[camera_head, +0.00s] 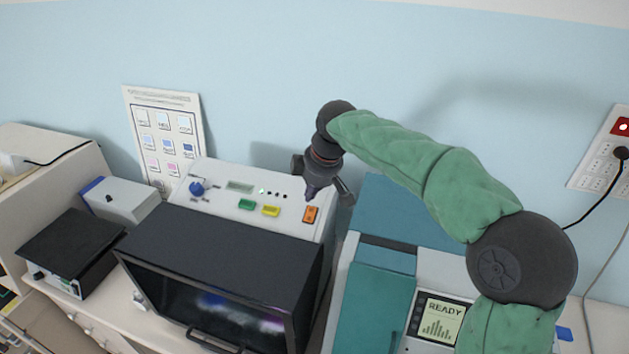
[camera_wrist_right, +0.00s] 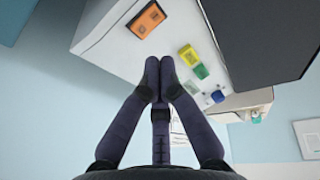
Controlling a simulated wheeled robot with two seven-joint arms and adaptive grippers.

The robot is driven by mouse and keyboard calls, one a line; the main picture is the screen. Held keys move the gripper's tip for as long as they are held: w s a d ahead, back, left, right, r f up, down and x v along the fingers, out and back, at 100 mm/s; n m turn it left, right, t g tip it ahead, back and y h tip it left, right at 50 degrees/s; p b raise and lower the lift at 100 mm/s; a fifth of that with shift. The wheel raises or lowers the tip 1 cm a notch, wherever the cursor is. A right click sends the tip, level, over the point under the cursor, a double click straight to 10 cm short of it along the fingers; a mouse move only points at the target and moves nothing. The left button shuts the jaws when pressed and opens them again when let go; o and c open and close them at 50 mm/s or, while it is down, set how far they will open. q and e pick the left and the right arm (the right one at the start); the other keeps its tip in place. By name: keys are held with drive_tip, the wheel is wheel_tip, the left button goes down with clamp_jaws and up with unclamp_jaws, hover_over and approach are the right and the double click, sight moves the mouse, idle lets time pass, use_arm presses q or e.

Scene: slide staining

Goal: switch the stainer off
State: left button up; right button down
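The stainer (camera_head: 225,190) is a white machine with a sloped control panel and a dark hood (camera_head: 225,250) in front. On its panel are an orange rocker switch (camera_head: 310,215), a yellow button (camera_head: 271,210), a green button (camera_head: 246,204), a blue knob (camera_head: 197,188) and a small display (camera_head: 240,186). A small green light shows beside the display. My right gripper (camera_head: 314,190) points down just above and behind the orange switch. In the right wrist view its fingertips (camera_wrist_right: 159,77) are together and empty, with the orange switch (camera_wrist_right: 145,20) ahead and to the left. My left gripper is out of view.
A teal machine (camera_head: 385,285) with a READY screen (camera_head: 438,318) stands right of the stainer, under my right arm. A white box (camera_head: 120,200) and a black-topped device (camera_head: 72,250) sit left. A chart (camera_head: 165,135) leans on the wall behind.

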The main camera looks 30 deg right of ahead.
sight(310, 212)
drive_tip(key=x, duration=0.3)
drive_tip(key=d+x, duration=0.1)
drive_tip(key=x, duration=0.1)
drive_tip(key=shift+d+f+p, duration=0.15)
drive_tip(key=shift+f+p, duration=0.2)
drive_tip(key=shift+f, duration=0.1)
drive_tip(key=shift+w+d+f, duration=0.15)
drive_tip(key=shift+w+f, duration=0.05)
drive_tip(key=shift+f, duration=0.15)
drive_tip(key=shift+s, duration=0.15)
drive_tip(key=shift+w+d+f+g+y+p, duration=0.3)
drive_tip(key=shift+g+y+p, duration=0.2)
drive_tip(key=shift+p, duration=0.7)
drive_tip(key=shift+w+d+f, duration=0.1)
drive_tip(key=shift+f, duration=0.05)
drive_tip(key=shift+a+f+b, duration=0.15)
drive_tip(key=shift+a+b, duration=0.05)
drive_tip(key=shift+b, duration=0.15)
